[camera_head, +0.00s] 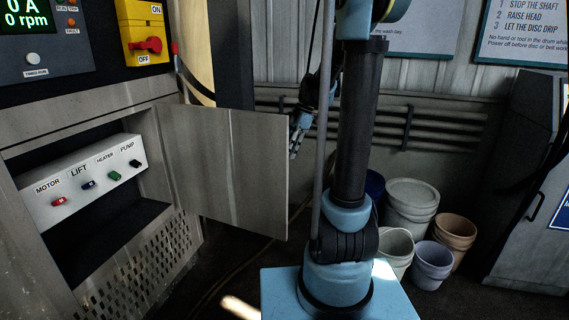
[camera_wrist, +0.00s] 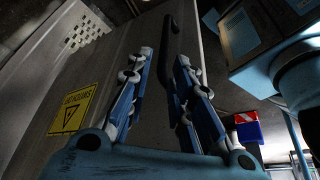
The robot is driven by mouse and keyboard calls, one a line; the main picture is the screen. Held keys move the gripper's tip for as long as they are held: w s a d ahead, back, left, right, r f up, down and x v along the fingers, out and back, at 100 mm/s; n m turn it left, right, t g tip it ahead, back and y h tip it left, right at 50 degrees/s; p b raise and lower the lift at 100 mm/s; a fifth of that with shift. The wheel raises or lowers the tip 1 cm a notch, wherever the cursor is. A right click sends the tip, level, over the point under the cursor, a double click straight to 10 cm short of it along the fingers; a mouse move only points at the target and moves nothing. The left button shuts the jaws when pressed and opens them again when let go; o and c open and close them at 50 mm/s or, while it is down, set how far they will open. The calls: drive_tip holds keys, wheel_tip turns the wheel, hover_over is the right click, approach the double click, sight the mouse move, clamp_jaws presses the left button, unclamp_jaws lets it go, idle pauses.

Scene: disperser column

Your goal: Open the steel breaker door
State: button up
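The grey steel breaker door (camera_head: 225,165) stands swung well out from the cabinet, hinged at its left edge. The recess behind it is exposed. My gripper (camera_head: 294,148) is just past the door's free right edge, partly hidden by my own arm. In the wrist view, the door's outer face (camera_wrist: 110,70) fills the left and middle, with a yellow warning label (camera_wrist: 72,108). My gripper's two fingers (camera_wrist: 162,55) are spread apart. A black bar handle (camera_wrist: 171,35) shows in the gap between them; I cannot tell whether they touch it.
Inside the recess, a white panel (camera_head: 95,178) carries motor, lift, heater and pump switches. A yellow isolator box (camera_head: 143,32) with a red handle sits above the door. Several buckets (camera_head: 411,200) stand on the floor at right. A grey cabinet (camera_head: 535,215) stands at far right.

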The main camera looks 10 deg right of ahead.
drive_tip(key=shift+v, duration=2)
drive_tip(key=s+d+f+m+t+h, duration=0.15)
drive_tip(key=s+d+m+t, duration=0.35)
drive_tip(key=m, duration=0.6)
drive_tip(key=s+d+m+t+h, duration=0.1)
drive_tip(key=s+m+t+h, duration=0.4)
drive_tip(key=m, duration=0.6)
drive_tip(key=s+f+g+y, duration=0.1)
drive_tip(key=s+f+g, duration=0.2)
drive_tip(key=s+f, duration=0.2)
drive_tip(key=s+f+g+y, duration=0.1)
drive_tip(key=s+f+g, duration=0.2)
drive_tip(key=s+f, duration=0.3)
drive_tip(key=s, duration=0.5)
drive_tip(key=shift+d, duration=0.1)
